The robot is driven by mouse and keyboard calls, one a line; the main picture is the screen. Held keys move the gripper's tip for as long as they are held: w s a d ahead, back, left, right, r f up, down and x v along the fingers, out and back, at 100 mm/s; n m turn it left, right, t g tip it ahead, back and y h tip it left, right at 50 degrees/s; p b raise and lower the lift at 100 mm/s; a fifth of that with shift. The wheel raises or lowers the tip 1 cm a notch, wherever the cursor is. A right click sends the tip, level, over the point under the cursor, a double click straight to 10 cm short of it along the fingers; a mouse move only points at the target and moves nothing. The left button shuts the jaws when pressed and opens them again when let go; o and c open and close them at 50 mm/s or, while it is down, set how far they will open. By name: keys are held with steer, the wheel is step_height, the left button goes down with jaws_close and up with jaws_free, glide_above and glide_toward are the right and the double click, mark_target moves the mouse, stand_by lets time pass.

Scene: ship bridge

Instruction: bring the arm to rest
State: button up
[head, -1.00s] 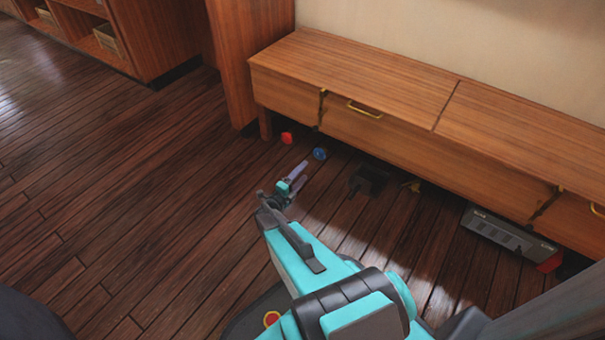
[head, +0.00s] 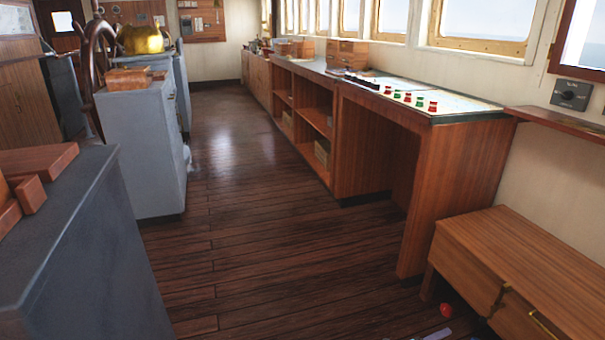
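My gripper and arm do not show clearly in the head view. A small pale lavender piece (head: 438,334) shows at the bottom edge, right of the middle; I cannot tell whether it belongs to my gripper or is a separate thing. Whether the gripper is open or shut is hidden below the frame.
A red object (head: 446,310) lies on the floor by the wooden bench (head: 520,265). A wooden chart counter (head: 435,150) runs along the right. Grey consoles (head: 75,250) stand at the left. The plank floor (head: 270,230) between is clear.

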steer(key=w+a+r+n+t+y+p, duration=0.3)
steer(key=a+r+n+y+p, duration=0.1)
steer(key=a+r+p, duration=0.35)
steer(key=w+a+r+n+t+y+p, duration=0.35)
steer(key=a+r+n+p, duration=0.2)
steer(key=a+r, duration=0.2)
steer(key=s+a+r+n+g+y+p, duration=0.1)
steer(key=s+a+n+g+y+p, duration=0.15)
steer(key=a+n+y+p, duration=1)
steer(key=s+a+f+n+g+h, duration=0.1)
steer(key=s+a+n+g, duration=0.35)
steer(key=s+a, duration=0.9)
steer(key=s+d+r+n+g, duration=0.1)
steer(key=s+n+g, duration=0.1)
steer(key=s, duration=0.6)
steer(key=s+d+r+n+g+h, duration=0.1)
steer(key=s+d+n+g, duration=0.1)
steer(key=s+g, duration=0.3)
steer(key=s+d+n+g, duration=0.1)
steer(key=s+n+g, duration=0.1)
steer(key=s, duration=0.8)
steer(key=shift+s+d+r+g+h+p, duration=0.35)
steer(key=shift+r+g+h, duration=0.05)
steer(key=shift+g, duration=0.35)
